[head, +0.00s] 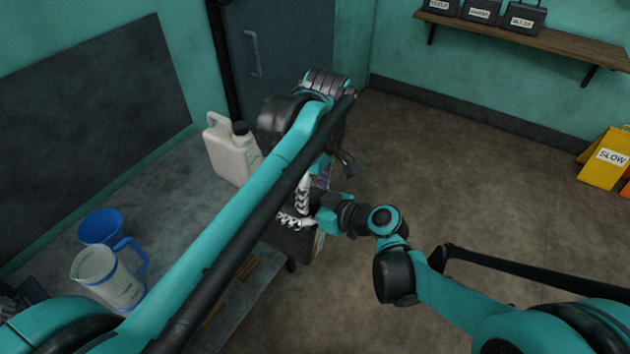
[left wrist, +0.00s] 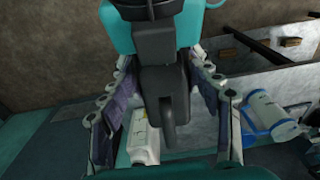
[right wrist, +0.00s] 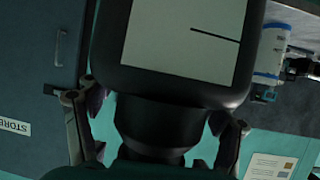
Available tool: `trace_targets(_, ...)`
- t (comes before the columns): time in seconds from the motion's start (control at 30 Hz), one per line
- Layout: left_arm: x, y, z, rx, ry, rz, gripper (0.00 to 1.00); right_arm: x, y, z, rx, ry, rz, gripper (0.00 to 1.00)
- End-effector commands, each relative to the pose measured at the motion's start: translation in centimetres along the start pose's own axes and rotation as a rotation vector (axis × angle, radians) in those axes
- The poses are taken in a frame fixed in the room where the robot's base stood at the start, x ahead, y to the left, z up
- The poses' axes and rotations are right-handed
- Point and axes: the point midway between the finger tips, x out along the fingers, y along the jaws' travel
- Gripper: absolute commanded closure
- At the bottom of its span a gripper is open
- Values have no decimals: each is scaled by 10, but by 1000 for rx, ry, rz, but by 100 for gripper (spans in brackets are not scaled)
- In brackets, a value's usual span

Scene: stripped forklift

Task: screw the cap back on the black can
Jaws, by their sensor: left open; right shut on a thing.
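The black can shows large in the right wrist view (right wrist: 180,45), with a white label and a narrower black neck end lower in the picture. My right gripper (right wrist: 155,106) is shut around that neck end; whether it holds the neck or the cap I cannot tell. In the head view the can (head: 288,240) is a dark shape by the bench's right edge, partly hidden by my arms. My left gripper (left wrist: 161,68) is open, its fingers either side of a black form near my right wrist. The cap is not clearly distinguishable.
A dark door (head: 285,40) is behind. A shelf (head: 560,42) is at the back.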

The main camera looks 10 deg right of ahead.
Motion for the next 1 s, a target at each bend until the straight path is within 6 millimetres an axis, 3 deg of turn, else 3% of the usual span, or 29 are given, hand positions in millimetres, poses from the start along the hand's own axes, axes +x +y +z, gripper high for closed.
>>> trace_targets(0.27, 1, 0, 0, 0, 0, 0, 37, 0, 0, -2, 3, 4, 1, 100)
trace_targets(0.5, 1, 0, 0, 0, 0, 1, 90, 0, 0, -2, 3, 4, 0, 100)
trace_targets(0.73, 1, 1, 0, 50, 0, 2, 90, 0, 0, -2, 3, 4, -1, 100)
trace_targets(1.0, 2, 1, 0, 473, 2, 3, 90, 0, -1, -2, 2, 4, -2, 100)
